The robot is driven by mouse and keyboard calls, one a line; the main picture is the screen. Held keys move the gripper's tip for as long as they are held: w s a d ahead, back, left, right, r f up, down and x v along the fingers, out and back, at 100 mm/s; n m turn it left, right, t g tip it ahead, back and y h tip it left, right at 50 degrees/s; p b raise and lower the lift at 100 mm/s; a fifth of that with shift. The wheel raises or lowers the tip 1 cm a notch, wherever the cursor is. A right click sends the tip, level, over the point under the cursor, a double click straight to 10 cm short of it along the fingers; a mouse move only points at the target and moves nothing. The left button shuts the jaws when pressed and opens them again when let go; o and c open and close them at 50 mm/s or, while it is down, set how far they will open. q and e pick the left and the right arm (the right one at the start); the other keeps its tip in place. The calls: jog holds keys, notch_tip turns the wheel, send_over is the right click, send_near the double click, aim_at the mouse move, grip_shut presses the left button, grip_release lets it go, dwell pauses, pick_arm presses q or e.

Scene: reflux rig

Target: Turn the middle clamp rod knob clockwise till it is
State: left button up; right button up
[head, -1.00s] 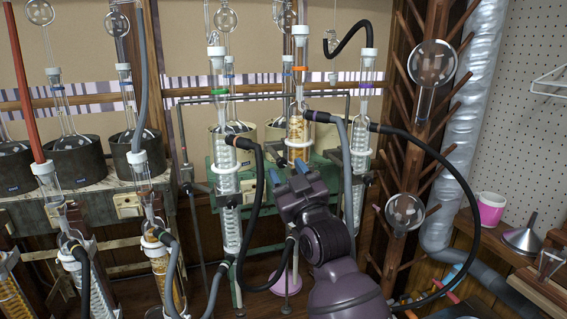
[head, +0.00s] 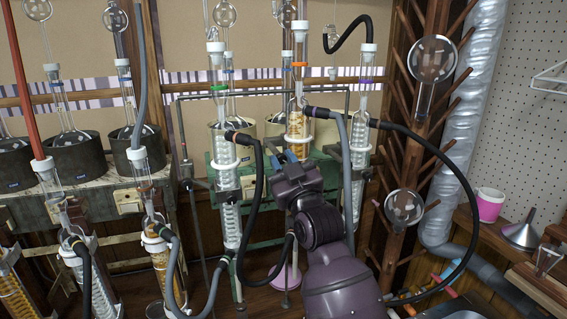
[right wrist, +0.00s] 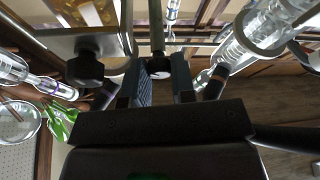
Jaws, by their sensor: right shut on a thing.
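My right gripper (head: 285,160) reaches up to the middle glass column (head: 299,126), the one with an orange ring and amber packing. In the right wrist view its two fingers (right wrist: 163,88) are close together, shut on the middle clamp rod knob. The knob is mostly hidden between the fingers, and how far it is turned cannot be told. A dark rod (right wrist: 157,28) runs away beyond the fingertips. In the head view my gripper and wrist hide the clamp. My left gripper is not in view.
A green-ringed column (head: 222,155) stands left and a purple-ringed column (head: 360,140) right of my gripper. A black hose (head: 468,195) loops at the right, and a grey hose (head: 345,140) passes close by my wrist. Another dark knob (right wrist: 85,70) shows in the right wrist view.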

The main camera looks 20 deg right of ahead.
jog(key=shift+m+h, duration=0.6)
jog(key=shift+m, duration=0.4)
jog(key=o, duration=0.9)
jog(key=b+v, duration=0.2)
jog(key=v, duration=0.8)
jog(key=shift+s+f, duration=0.2)
jog(key=shift+s, duration=0.15)
